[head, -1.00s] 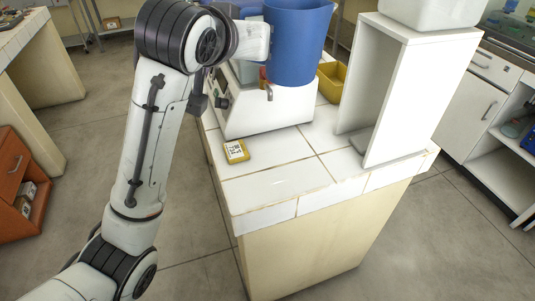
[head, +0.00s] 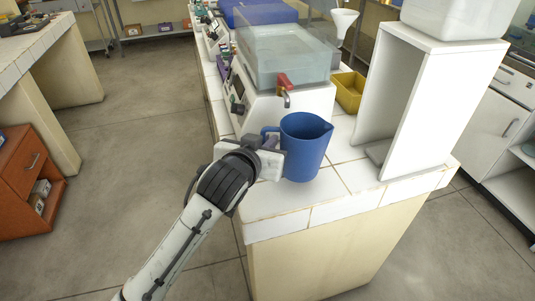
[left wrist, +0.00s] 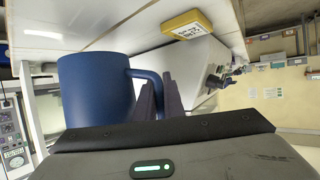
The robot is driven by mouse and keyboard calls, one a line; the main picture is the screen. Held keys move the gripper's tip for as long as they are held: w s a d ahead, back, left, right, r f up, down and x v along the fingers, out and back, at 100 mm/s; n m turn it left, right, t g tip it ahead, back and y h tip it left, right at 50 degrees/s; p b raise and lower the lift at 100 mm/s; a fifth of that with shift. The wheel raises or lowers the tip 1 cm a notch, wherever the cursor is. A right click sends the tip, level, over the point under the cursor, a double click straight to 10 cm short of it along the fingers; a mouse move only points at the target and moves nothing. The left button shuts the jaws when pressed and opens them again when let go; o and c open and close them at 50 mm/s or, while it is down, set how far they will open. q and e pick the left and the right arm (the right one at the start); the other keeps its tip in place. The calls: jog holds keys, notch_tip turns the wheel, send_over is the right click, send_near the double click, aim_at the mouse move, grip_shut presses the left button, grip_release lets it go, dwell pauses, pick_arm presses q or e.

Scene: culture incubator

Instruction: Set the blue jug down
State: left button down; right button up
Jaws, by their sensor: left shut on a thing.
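The blue jug (head: 305,150) is upright at the near part of the white tiled counter (head: 272,200), in front of the water bath. My left gripper (head: 271,143) comes from the left and is shut on the jug's handle. In the left wrist view the jug (left wrist: 95,92) is at the left, and the dark fingers (left wrist: 160,98) are at its handle. Whether the jug's base touches the tiles or hangs just above them I cannot tell. My right gripper is out of view.
A water bath (head: 285,68) with a red-handled tap (head: 285,83) stands behind the jug. A yellow bin (head: 348,91) and a white shelf stand (head: 418,110) are to the right. A yellow-edged label device (left wrist: 187,27) lies on the counter.

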pick_arm(q)
jog(key=shift+f, duration=1.85)
jog(key=shift+f, duration=0.1)
jog(key=c, duration=1.9)
grip_release()
jog(key=shift+o, duration=0.2)
jog(key=v, duration=1.2)
